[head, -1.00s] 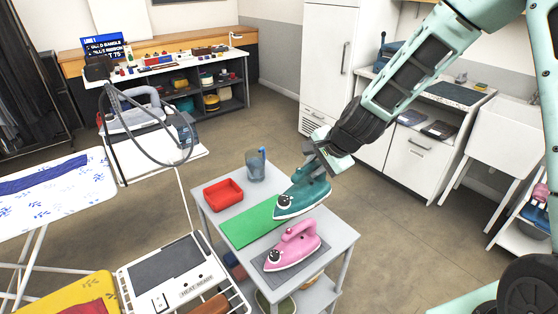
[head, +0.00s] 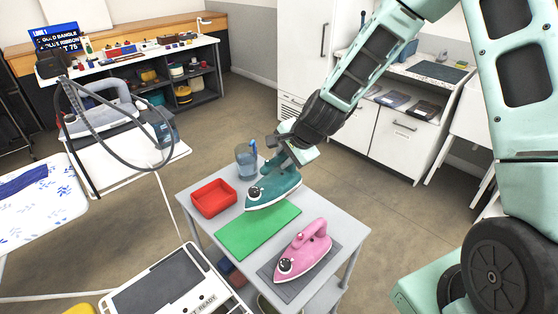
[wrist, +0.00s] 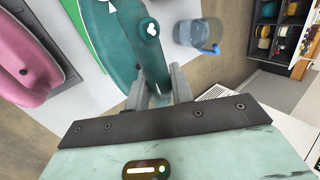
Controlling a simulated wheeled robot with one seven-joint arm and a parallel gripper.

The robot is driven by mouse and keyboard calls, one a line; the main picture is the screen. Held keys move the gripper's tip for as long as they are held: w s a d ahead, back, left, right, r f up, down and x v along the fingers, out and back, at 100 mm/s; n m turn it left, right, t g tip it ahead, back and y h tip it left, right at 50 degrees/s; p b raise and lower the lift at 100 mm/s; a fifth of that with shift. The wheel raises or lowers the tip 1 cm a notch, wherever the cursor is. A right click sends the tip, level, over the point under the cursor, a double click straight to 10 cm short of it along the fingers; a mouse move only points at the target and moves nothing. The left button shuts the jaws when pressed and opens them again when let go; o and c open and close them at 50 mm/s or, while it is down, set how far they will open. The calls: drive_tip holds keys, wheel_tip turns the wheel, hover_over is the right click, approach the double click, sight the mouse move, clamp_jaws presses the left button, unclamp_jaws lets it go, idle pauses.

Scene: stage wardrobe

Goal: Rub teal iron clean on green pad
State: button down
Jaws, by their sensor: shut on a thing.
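The teal iron (head: 272,190) is held by my gripper (head: 286,152) over the far end of the green pad (head: 259,232) in the head view. I cannot tell whether its soleplate touches the pad. In the wrist view the teal iron (wrist: 125,40) lies between my two fingers (wrist: 158,88), which are shut on its handle. The green pad (head: 232,243) lies flat on the grey cart top, its near part bare.
A pink iron (head: 304,250) sits on a grey mat (head: 328,263) at the cart's near right. A red tray (head: 214,199) and a clear cup (head: 245,162) with a blue item stand at the far left of the cart (head: 193,224). Open floor lies beyond.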

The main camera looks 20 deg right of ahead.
sight(284, 174)
drive_tip(key=shift+f+b, duration=2.65)
drive_tip(key=shift+f, duration=0.75)
drive_tip(key=shift+w, duration=0.1)
